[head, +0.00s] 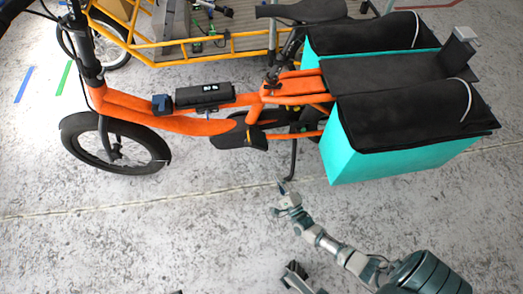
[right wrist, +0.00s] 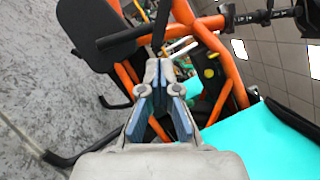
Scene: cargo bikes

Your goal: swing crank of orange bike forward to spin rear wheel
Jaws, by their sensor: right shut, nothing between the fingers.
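The orange bike (head: 190,120) stands side-on in the head view, front wheel at left. A dark crank and pedal area (head: 240,137) sits low at the middle of its frame; I cannot clearly separate crank from pedal. The rear wheel is mostly hidden behind the teal bag (head: 375,155). My right gripper (head: 284,187) is shut and empty, below the frame, near the kickstand's foot. In the right wrist view its fingers (right wrist: 165,85) point toward the orange frame (right wrist: 235,65), with a flat black part (right wrist: 92,25) up left.
The kickstand (head: 293,160) reaches down to the floor close to my right gripper. A yellow-framed cargo bike (head: 200,44) stands behind. The teal bag also shows in the right wrist view (right wrist: 265,140). The concrete floor (head: 120,225) in front of the bike is clear at left.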

